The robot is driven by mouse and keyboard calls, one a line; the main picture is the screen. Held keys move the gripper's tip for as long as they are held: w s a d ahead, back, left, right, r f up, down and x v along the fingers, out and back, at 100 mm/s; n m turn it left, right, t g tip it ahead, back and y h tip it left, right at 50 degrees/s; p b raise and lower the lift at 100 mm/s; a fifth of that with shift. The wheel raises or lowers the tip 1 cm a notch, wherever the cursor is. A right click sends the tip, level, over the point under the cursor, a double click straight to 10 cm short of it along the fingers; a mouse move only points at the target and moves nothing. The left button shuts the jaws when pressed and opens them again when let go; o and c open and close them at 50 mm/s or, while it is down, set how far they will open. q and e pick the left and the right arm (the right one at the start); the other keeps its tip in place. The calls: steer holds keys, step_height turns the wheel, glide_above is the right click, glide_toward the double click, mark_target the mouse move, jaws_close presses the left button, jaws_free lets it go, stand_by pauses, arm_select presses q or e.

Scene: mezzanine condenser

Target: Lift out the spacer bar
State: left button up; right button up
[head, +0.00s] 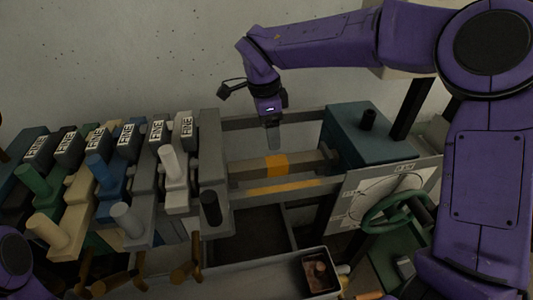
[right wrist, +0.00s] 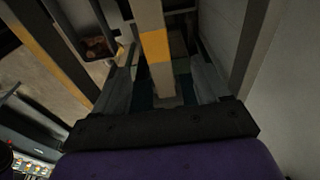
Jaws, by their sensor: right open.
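The spacer bar (head: 250,168) is a grey-brown bar with an orange band. It lies level in the gap between the grey block on the left and the teal block (head: 365,135) on the right. My right gripper (head: 273,147) points down just above and behind the band, apart from the bar as far as I can tell. In the right wrist view the bar (right wrist: 150,18) runs between the two open fingers (right wrist: 163,85), which hold nothing. Only a purple part of my left arm shows at the lower left; its gripper is out of view.
Several labelled "FINE" blocks with coloured handles (head: 100,170) stand in a row at the left. Grey rails (head: 272,122) frame the gap. A green handwheel (head: 395,210) stands at the right. An open-topped tray (head: 240,280) lies in front. The plain wall is behind.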

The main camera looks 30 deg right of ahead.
mark_target(276, 160)
steer(key=f, duration=0.1)
steer(key=s+f, duration=0.1)
steer(key=f, duration=0.1)
steer(key=shift+s+d+f+p, duration=0.15)
steer(key=shift+s+f+p, duration=0.15)
steer(key=shift+f, duration=0.05)
steer(key=f, duration=0.1)
steer(key=f+p, duration=0.1)
steer(key=f, duration=0.1)
steer(key=f+p, duration=0.1)
steer(key=f, duration=0.1)
steer(key=shift+w+d+f, duration=0.15)
steer(key=shift+w+d, duration=0.15)
steer(key=shift+d, duration=0.05)
steer(key=shift+s+d+f, duration=0.1)
steer(key=shift+f, duration=0.3)
arm_select(q)
steer(key=r, duration=0.2)
steer(key=shift+s+r, duration=0.35)
steer(key=shift+s, duration=0.05)
arm_select(e)
jaws_close()
